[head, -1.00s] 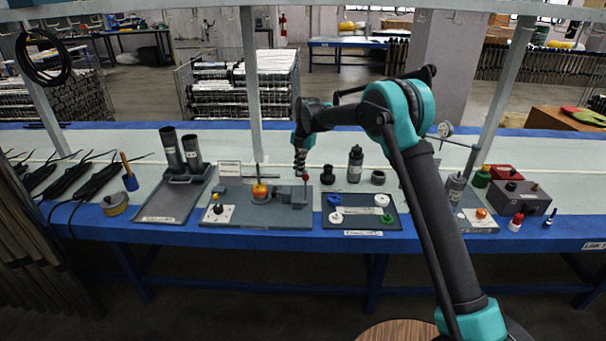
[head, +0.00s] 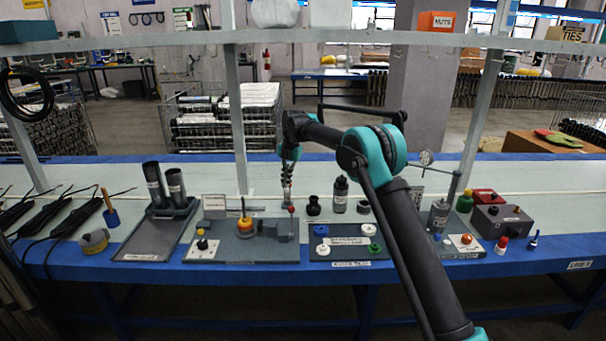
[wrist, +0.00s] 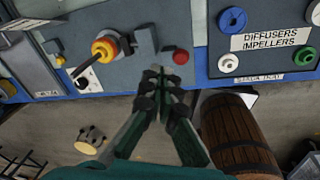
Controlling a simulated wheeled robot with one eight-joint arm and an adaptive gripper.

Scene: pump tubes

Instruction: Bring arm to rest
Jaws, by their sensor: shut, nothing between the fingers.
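My gripper (head: 287,190) is at the end of the black and teal arm (head: 400,215), pointing down over the bench between the grey fixture and the diffuser tray. In the wrist view its fingers (wrist: 162,75) are together with nothing between them. The grey fixture (head: 270,248) bears a yellow and red part (head: 245,226) and a red knob, which also shows in the wrist view (wrist: 181,57). How high the fingertips are above the fixture is hard to tell.
The diffuser and impeller tray (head: 350,240) lies right of the fixture. A tray with two dark tubes (head: 155,240) is at left. A grey box (head: 500,222) is at right. A shelf (head: 300,38) crosses above; bench uprights stand behind the arm.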

